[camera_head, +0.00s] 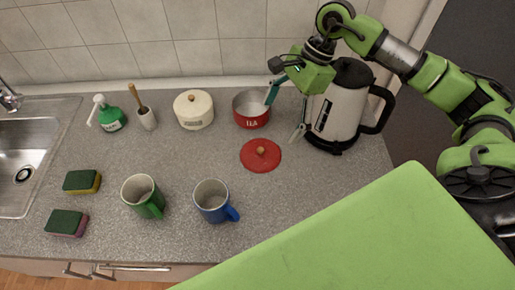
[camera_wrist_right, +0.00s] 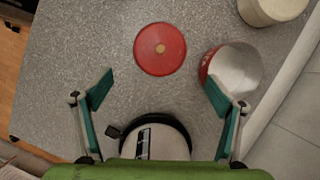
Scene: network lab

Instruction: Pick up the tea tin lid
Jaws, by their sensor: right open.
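A round red lid (camera_head: 266,164) with a small wooden knob lies flat on the grey counter. It also shows in the right wrist view (camera_wrist_right: 148,60), top centre. An open red tin (camera_head: 246,121) with pale lettering stands just behind it; it appears at the right in the wrist view (camera_wrist_right: 205,72). My right gripper (camera_head: 284,113) is open and empty, above the counter between the red tin and the kettle. In the wrist view its two teal fingertips (camera_wrist_right: 158,92) are spread wide, with the lid ahead of them, apart from both. My left gripper is not in view.
A white kettle (camera_head: 335,112) stands right beside my right gripper. A cream lidded tin (camera_head: 193,112) stands left of the red tin. A green mug (camera_head: 140,190) and a blue mug (camera_head: 212,202) stand nearer the front. Bare counter surrounds the lid.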

